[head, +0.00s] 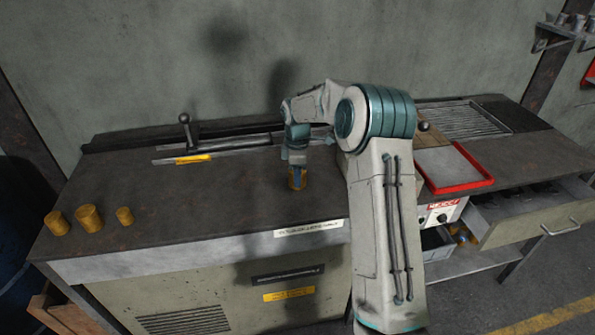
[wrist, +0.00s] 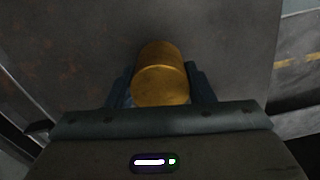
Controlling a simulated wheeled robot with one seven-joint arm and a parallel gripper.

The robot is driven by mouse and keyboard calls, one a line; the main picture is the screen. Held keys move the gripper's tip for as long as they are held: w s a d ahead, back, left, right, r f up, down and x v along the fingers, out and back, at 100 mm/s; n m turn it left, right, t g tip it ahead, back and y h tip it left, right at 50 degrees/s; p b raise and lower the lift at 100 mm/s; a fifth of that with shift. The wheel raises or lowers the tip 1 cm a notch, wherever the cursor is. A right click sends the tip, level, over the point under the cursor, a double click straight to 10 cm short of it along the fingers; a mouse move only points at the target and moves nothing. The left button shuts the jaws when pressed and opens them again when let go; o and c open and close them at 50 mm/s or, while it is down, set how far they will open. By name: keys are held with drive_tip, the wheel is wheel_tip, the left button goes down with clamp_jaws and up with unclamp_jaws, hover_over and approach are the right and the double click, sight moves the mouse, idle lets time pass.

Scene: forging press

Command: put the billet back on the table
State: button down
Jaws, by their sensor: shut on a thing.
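The billet (wrist: 161,75) is a short brass-coloured cylinder, held between the two fingers of my gripper (wrist: 160,95) in the wrist view. In the head view my gripper (head: 297,174) points down with the billet (head: 297,183) between its fingers. The billet looks upright and is at or just above the dark top of the table (head: 230,200), near the front edge. I cannot tell whether its base touches the surface. The fingers partly hide it.
Three other brass cylinders (head: 89,218) stand at the table's left end. A lever fixture (head: 186,133) lies along the back. A red-rimmed tray (head: 462,187) is to the right, beyond my arm. An open drawer (head: 535,213) juts out at right. The middle of the tabletop is clear.

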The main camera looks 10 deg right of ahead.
drive_tip(key=c, duration=0.7)
unclamp_jaws()
drive_tip(key=shift+o, duration=0.2)
wheel_tip(320, 180, up, 12)
drive_tip(key=s+a+r+m, duration=0.1)
drive_tip(key=s+r+m, duration=0.25)
drive_tip(key=s, duration=0.35)
drive_tip(key=s+d+f+m+t, duration=0.1)
drive_tip(key=s+m+t, duration=0.2)
drive_tip(key=s+m, duration=0.9)
drive_tip(key=s, duration=1.7)
drive_tip(key=shift+s+f+b, duration=0.3)
drive_tip(key=shift+s+f, duration=0.05)
drive_tip(key=shift+f, duration=0.05)
